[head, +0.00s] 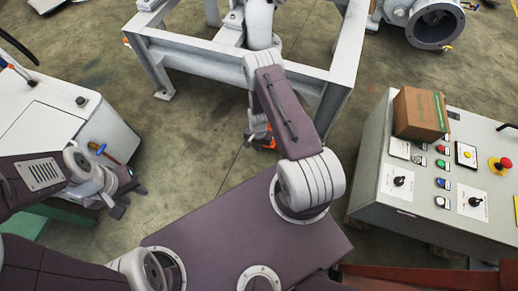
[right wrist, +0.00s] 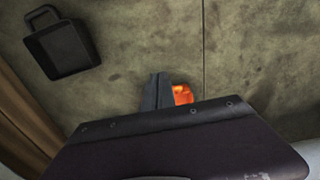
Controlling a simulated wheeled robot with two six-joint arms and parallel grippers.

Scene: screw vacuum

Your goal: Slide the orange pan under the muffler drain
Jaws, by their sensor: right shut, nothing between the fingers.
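An orange thing, likely the orange pan (right wrist: 183,94), shows only in part beside my right gripper (right wrist: 157,88) in the right wrist view. In the head view a little orange (head: 269,144) shows on the floor side of my right forearm, in front of the grey steel frame (head: 195,57). My right gripper is shut and empty, pointing down close to the orange; I cannot tell whether they touch. My left gripper (head: 128,201) is open and empty beside the white cabinet, at the left. I cannot make out the muffler drain.
A black open box with a handle (right wrist: 66,50) lies on the floor in the right wrist view. A control panel (head: 440,185) with a cardboard box (head: 419,113) stands right. A white cabinet (head: 50,115) stands left. Concrete floor is clear between the cabinet and the frame.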

